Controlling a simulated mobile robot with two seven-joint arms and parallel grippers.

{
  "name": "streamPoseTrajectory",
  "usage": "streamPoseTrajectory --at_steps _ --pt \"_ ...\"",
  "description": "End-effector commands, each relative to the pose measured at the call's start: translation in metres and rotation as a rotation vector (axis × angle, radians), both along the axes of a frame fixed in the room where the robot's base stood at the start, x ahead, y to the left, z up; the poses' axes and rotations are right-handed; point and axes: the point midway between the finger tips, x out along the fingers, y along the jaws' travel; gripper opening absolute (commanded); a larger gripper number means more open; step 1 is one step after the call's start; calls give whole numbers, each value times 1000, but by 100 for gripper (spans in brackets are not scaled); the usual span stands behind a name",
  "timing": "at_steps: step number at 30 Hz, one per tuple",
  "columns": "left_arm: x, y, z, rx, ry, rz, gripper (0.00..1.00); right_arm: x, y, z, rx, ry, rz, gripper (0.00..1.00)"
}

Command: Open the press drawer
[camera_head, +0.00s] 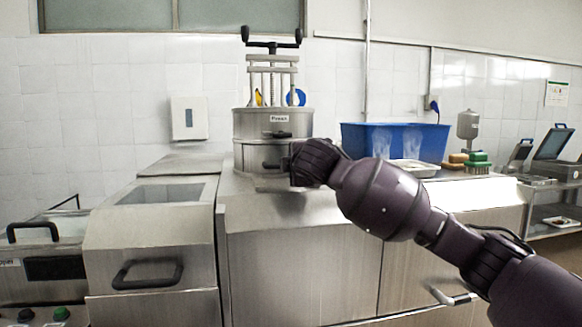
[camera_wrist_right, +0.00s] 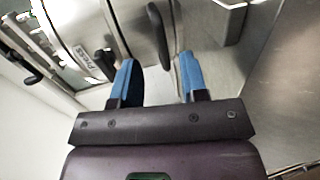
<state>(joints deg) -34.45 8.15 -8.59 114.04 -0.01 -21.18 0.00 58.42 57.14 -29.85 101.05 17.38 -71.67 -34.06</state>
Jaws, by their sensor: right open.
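The press (camera_head: 250,128) is a round steel drum labelled "Press" on the steel counter, with a screw frame on top. It has an upper dark handle (camera_head: 278,134) and a lower drawer handle (camera_head: 270,167). My right gripper reaches the press front from the right; its fingers are mostly hidden by the wrist in the head view. In the right wrist view the right gripper (camera_wrist_right: 157,62) is open, with two blue fingers apart. The lower dark handle (camera_wrist_right: 158,30) lies ahead, in line with the gap between them. The upper handle (camera_wrist_right: 105,62) is beside the left finger. My left gripper is not in view.
A blue bin (camera_head: 395,141) stands on the counter right of the press, with a tray (camera_head: 412,168) and sponges (camera_head: 468,160) nearby. A steel unit with a black handle (camera_head: 147,274) stands at left. A yellow and a blue item sit atop the press.

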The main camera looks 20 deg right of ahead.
Motion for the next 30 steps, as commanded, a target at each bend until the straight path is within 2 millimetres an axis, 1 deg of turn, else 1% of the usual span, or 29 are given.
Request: streamPoseTrajectory --at_steps 1,6,12,18,26,30 --pt "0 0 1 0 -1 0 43 8 -1 -2 0 2 0 40" --pt "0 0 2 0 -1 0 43 31 -7 -7 0 0 0 40" --pt "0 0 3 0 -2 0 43 49 -12 -11 1 0 0 40" --pt "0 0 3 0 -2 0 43 56 -13 -13 0 0 1 40" --pt "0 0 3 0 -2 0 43 57 -13 -13 -1 0 1 40" --pt "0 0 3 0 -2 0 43 56 -13 -13 0 0 1 19"
